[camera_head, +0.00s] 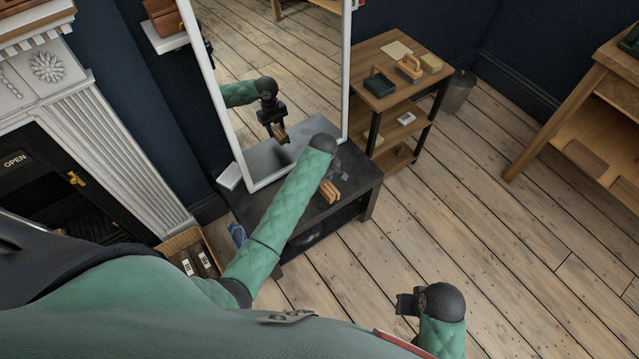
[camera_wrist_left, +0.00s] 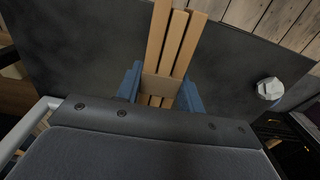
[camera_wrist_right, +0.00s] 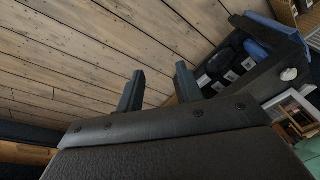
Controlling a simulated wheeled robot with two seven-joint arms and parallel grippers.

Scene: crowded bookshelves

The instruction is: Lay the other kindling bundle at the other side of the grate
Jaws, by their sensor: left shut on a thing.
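My left gripper (camera_head: 330,178) is shut on a kindling bundle (camera_head: 329,191) of pale wooden sticks with a band round it. The bundle is over the black low table (camera_head: 352,205). In the left wrist view, the sticks (camera_wrist_left: 172,45) stick out between the blue-grey fingers. The dark fireplace (camera_head: 42,205) is at the left, with a white fluted surround, an "OPEN" sign and a brass handle. I cannot make out the grate or a second bundle there; my body covers the lower part. My right gripper (camera_head: 407,303) is low over the floor, open and empty in the right wrist view (camera_wrist_right: 160,84).
A white-framed mirror (camera_head: 345,65) rises behind the table and reflects my left arm. A crate (camera_head: 213,262) with labelled dark items is by the hearth. A wooden shelf unit (camera_head: 408,50) stands behind.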

